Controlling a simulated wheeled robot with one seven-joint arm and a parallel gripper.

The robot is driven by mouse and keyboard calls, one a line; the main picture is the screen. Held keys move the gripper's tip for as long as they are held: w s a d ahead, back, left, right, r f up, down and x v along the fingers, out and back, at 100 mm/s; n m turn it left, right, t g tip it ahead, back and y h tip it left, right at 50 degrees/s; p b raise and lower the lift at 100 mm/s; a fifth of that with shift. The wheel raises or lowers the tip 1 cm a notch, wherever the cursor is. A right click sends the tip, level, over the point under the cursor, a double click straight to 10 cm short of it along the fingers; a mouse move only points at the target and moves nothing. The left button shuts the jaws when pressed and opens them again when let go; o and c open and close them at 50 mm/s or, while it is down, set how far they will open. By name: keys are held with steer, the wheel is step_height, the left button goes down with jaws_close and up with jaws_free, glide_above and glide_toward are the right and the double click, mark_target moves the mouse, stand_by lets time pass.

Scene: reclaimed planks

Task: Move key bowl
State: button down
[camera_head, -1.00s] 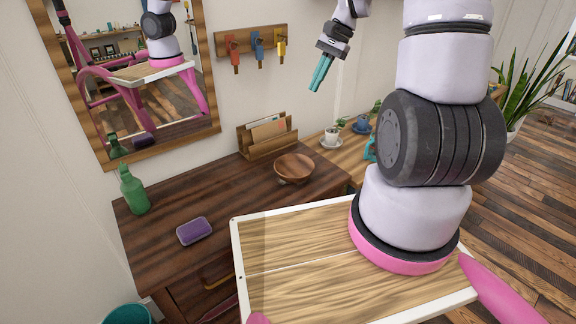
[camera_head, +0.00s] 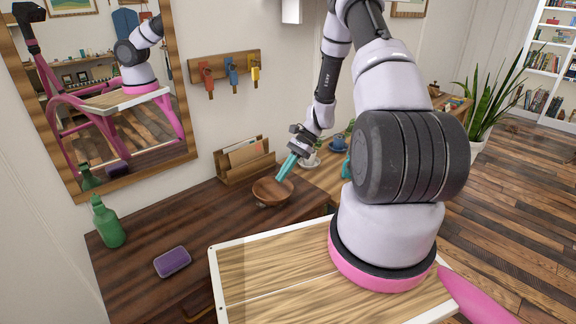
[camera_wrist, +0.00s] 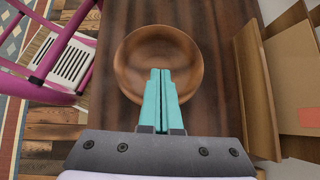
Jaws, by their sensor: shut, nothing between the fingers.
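The key bowl is a round brown wooden bowl (camera_head: 266,193) on the dark wooden dresser top (camera_head: 212,212), in front of the letter holder. In the wrist view the bowl (camera_wrist: 135,62) looks empty and lies beyond my fingertips. My gripper (camera_head: 282,178) has teal fingers, pointing down at the bowl's right side. In the wrist view my gripper (camera_wrist: 160,72) has its fingers pressed together with nothing between them. The tips overlap the bowl's inside in the picture; I cannot tell if they touch it.
A letter holder (camera_head: 229,169) stands behind the bowl. A purple sponge (camera_head: 172,262) and a green bottle (camera_head: 107,224) are to the left. A second wooden surface (camera_head: 325,178) with a blue cup is to the right. Keys hang from a wall rack (camera_head: 222,64).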

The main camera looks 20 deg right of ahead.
mark_target(261, 197)
steer(key=x, duration=0.3)
steer(key=shift+s+a+f, duration=0.15)
steer(key=shift+a+f, duration=0.1)
steer(key=shift+f, duration=0.05)
steer(key=shift+s+a, duration=0.2)
steer(key=shift+a, duration=0.4)
steer(key=shift+s+a, duration=0.2)
steer(key=shift+a, duration=0.4)
steer(key=shift+s+a, duration=0.2)
steer(key=shift+a, duration=0.5)
